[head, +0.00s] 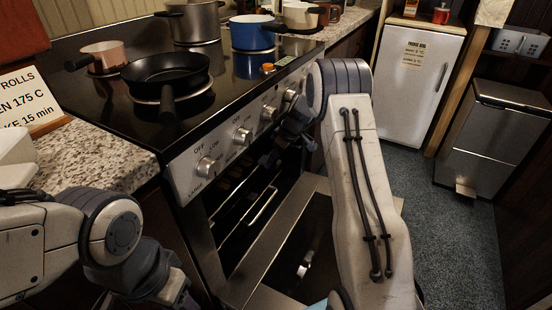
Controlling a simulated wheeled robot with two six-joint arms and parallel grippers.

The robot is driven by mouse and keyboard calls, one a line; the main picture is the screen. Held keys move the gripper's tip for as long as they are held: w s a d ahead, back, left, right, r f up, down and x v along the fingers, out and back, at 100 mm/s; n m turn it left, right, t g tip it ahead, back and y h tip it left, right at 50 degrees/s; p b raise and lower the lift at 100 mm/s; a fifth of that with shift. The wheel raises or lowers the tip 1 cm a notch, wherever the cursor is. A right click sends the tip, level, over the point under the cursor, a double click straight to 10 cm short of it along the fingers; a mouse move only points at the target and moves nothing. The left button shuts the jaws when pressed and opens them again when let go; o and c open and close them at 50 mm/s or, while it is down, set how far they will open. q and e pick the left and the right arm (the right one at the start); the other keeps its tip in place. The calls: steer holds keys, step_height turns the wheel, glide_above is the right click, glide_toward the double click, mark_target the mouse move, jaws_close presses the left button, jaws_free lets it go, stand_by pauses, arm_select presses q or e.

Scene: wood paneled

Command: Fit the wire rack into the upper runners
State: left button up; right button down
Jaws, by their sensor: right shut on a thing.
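The oven is open under the cooktop, and its door (290,262) is folded down in front of the dark cavity. A thin bright metal bar (262,206) shows in the opening and looks like part of the wire rack; the rest of the rack is hidden or too dark to see. The upper runners cannot be made out. My left arm is at lower left, with its fingers outside the picture.
The cooktop (120,112) above holds a black frying pan (166,70), a blue pot (253,33), a steel pot (195,22) and a copper pan (104,56). A recipe card (32,98) stands on the left counter. A white fridge (418,75) and steel bin (493,140) stand right. Carpet between is clear.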

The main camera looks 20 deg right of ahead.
steer(key=shift+w+a+r+p, duration=0.1)
steer(key=shift+w+a+p, duration=0.2)
steer(key=shift+w+a, duration=0.4)
steer(key=shift+c, duration=0.6)
jaws_free()
steer(key=shift+w+d, duration=0.1)
steer(key=p+v, duration=0.2)
steer(key=v, duration=0.8)
steer(key=shift+r, duration=0.2)
steer(key=shift+d, duration=0.1)
